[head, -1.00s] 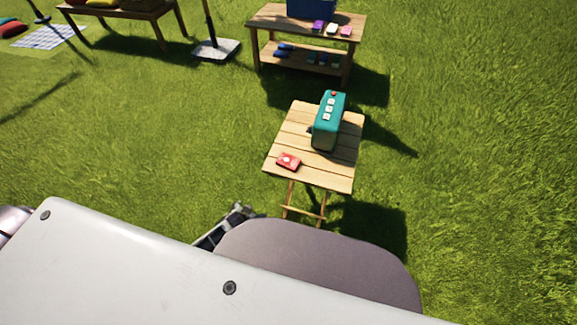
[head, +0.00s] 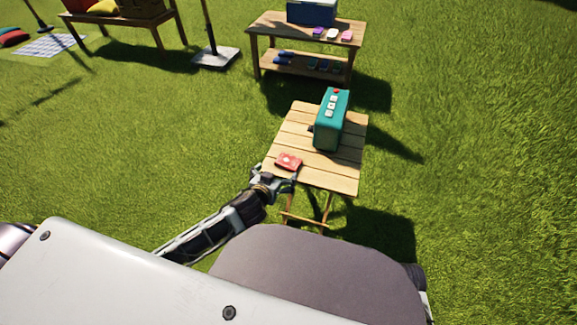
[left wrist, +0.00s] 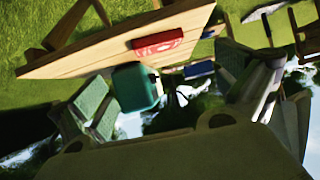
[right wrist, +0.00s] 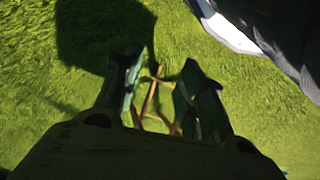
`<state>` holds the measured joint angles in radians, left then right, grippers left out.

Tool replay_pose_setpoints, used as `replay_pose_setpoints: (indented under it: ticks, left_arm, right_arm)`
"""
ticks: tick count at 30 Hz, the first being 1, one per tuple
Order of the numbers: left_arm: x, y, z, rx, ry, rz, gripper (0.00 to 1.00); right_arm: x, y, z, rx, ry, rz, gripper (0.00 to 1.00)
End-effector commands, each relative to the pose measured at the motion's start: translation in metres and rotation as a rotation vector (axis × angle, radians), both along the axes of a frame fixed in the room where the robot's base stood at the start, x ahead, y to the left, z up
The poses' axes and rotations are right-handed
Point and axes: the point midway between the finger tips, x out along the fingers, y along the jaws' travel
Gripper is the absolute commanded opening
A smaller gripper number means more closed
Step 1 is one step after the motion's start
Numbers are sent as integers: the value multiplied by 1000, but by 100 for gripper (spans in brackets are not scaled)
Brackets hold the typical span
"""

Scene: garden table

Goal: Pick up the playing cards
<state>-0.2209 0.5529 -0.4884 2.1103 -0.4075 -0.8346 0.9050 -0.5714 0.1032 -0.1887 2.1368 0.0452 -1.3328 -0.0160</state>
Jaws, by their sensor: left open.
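The red box of playing cards (head: 288,161) lies flat near the front left edge of the small slatted wooden table (head: 337,181). It also shows in the left wrist view (left wrist: 158,43), where the picture is tilted. My left gripper (head: 274,176) is open and empty at the table's front left corner, just in front of the cards and apart from them. My right gripper (right wrist: 163,65) shows only in its own wrist view. Its fingers are apart with nothing between them, pointing down at the grass and the table's legs.
A teal box-shaped device with buttons (head: 330,120) stands upright behind and right of the cards. A larger wooden table (head: 268,25) with a blue cooler (head: 312,12) and small items stands farther back. A parasol base (head: 215,57) is back left. Grass around the small table is clear.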

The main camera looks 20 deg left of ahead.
Motion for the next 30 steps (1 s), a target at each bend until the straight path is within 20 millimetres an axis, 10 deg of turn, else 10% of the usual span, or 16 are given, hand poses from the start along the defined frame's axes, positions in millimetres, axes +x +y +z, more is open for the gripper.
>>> replay_pose_setpoints:
  ticks: [30]
  left_arm:
    - [23, -6, -2, -16, -21, 1, 100]
  right_arm:
    - [1, 3, 15, 11, -18, 1, 40]
